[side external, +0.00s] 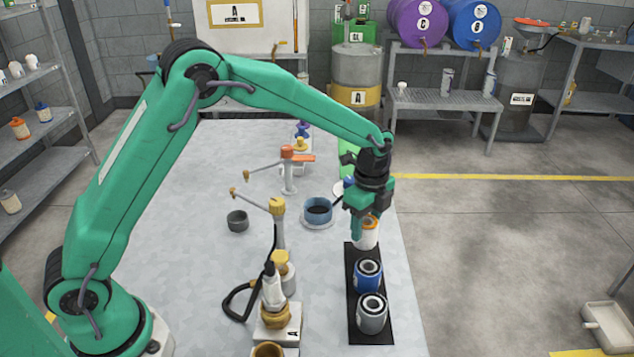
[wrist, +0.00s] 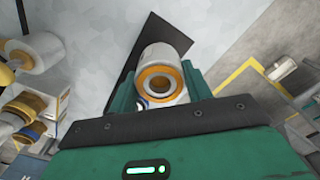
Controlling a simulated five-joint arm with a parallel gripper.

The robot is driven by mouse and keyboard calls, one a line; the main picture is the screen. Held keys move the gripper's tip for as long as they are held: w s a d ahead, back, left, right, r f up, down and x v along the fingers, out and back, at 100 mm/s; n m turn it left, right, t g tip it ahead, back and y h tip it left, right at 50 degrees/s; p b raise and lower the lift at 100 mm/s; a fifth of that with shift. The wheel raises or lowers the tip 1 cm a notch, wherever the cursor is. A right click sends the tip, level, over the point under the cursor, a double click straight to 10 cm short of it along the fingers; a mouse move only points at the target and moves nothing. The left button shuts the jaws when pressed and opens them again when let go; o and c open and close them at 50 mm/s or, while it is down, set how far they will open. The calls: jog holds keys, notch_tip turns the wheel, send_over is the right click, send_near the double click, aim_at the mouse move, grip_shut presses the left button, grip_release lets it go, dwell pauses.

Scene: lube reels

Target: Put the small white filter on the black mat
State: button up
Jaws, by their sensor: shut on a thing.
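The small white filter (side external: 367,236), with an orange ring on its end, is between the jaws of my gripper (side external: 364,218), which is shut on it. The filter is upright at the far end of the black mat (side external: 355,318). I cannot tell whether its base touches the mat. In the wrist view the filter's orange-ringed end (wrist: 160,82) faces the camera between the green fingers, with a strip of the mat (wrist: 121,65) behind it. A blue filter (side external: 367,276) and a grey filter (side external: 372,314) stand nearer on the mat.
A blue cup on a saucer (side external: 318,211) and a dark grey cup (side external: 237,221) stand left of the mat. Yellow-capped pump fittings (side external: 280,270) and an orange-topped post (side external: 289,175) are also to the left. The table's right edge runs close beside the mat.

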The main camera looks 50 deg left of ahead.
aim_at(365, 235)
jog(key=shift+f, duration=1.8)
jog(key=shift+f, duration=0.15)
jog(key=o, duration=1.1)
notch_tip(365, 235, up, 12)
jog(key=shift+r, duration=0.1)
jog(key=shift+r, duration=0.15)
